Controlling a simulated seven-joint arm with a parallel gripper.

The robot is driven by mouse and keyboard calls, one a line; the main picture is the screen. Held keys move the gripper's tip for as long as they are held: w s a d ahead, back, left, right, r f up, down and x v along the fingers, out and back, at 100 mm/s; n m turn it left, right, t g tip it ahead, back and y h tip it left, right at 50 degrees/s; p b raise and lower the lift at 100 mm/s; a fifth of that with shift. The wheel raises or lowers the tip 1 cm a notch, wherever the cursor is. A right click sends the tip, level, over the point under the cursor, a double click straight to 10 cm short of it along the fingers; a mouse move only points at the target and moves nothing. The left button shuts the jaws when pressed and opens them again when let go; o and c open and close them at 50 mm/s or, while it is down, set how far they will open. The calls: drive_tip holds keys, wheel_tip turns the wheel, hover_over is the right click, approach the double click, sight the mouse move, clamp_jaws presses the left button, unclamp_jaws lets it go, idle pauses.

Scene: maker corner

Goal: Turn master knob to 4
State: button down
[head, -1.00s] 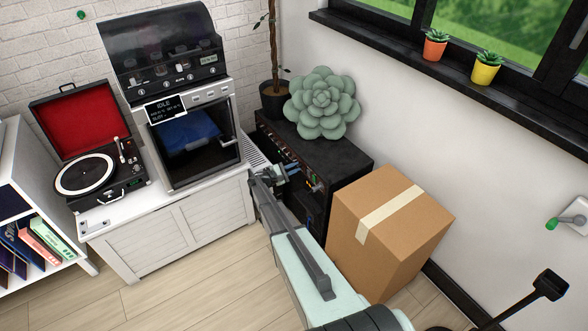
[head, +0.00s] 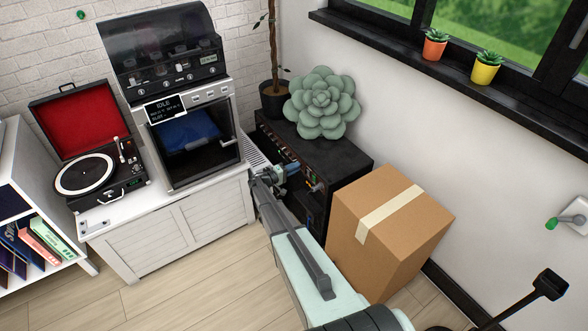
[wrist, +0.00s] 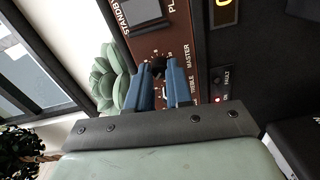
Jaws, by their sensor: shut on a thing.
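The amplifier (head: 335,153) is a black cabinet against the wall, with a brown control panel (wrist: 150,45) on its front. In the wrist view the panel carries the words STANDBY, MASTER and TREBLE. A small dark knob (wrist: 157,67) sits beside the MASTER label. My gripper (wrist: 158,73) has its two blue fingers at the sides of this knob and is shut on it. The knob's pointer and the number it points to cannot be read. In the head view my gripper (head: 286,172) is at the amplifier's front and hides part of the panel.
A cardboard box (head: 375,240) stands close to the right of my arm. A large green succulent (head: 322,103) sits on the amplifier. A white cabinet (head: 170,240) with an oven-like machine (head: 190,140) and a record player (head: 85,175) stands to the left. The floor in front is clear.

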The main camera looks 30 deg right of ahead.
drive_tip(key=shift+m, duration=1.4)
drive_tip(key=c, duration=1)
unclamp_jaws()
drive_tip(key=a, duration=1.4)
drive_tip(key=shift+s+r, duration=0.15)
drive_tip(key=shift+d, duration=0.1)
